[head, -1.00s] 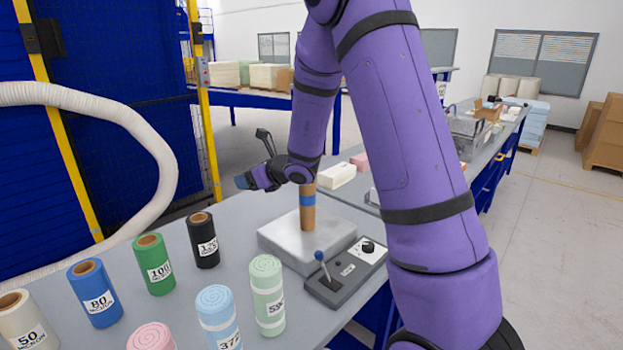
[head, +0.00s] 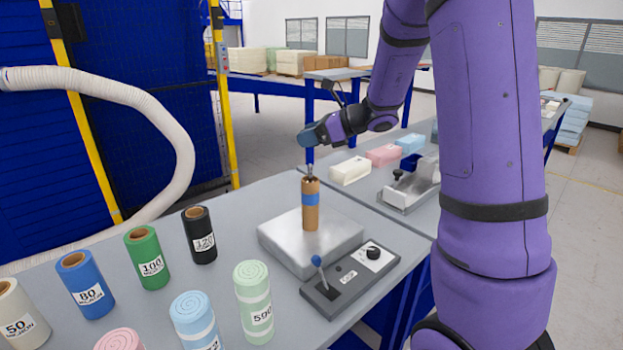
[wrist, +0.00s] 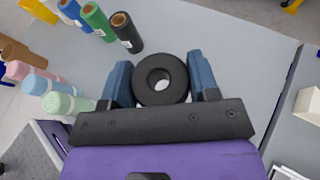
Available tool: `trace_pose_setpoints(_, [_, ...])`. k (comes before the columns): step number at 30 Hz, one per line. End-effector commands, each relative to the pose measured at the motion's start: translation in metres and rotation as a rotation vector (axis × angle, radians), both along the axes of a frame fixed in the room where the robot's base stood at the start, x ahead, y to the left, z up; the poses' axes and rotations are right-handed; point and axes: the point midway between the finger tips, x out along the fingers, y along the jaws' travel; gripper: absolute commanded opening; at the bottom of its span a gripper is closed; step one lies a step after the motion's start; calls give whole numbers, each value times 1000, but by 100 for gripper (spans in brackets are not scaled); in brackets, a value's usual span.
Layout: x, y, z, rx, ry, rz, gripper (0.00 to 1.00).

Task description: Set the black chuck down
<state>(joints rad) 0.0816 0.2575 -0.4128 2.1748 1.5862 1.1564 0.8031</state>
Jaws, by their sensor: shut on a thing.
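In the wrist view, the black chuck (wrist: 160,79) is a thick ring with a round hole, lying between the two blue fingertips of my gripper (wrist: 160,85). The gripper is shut on it. Pale grey shows through the hole. In the head view, my gripper (head: 308,136) is above and behind the grey metal block (head: 285,240); its blue fingers hide the chuck there. A brown tube (head: 311,218) with a blue band and a small metal tip stands upright on the block, below the gripper. I cannot tell the chuck's exact height above the table.
A black roll (head: 199,235), a green roll (head: 148,257) and a blue roll (head: 92,288) stand left of the block. Foam rolls (head: 253,303) stand in front. A lever control box (head: 330,298) is at the block's front right. Foam blocks (head: 350,171) lie on the table behind.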

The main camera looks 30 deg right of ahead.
Motion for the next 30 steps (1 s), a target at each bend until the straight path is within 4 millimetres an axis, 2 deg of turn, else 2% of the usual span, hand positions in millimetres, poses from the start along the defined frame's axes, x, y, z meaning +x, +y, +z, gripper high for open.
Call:
trace_pose_setpoints(10, [0,0,-50,1,5,-2,30])
trace_pose_setpoints(17, [0,0,-64,1,2,-1,30])
trace_pose_setpoints(24, [0,0,-93,1,3,-1,30])
trace_pose_setpoints(30, [0,0,-95,-1,-1,0,30])
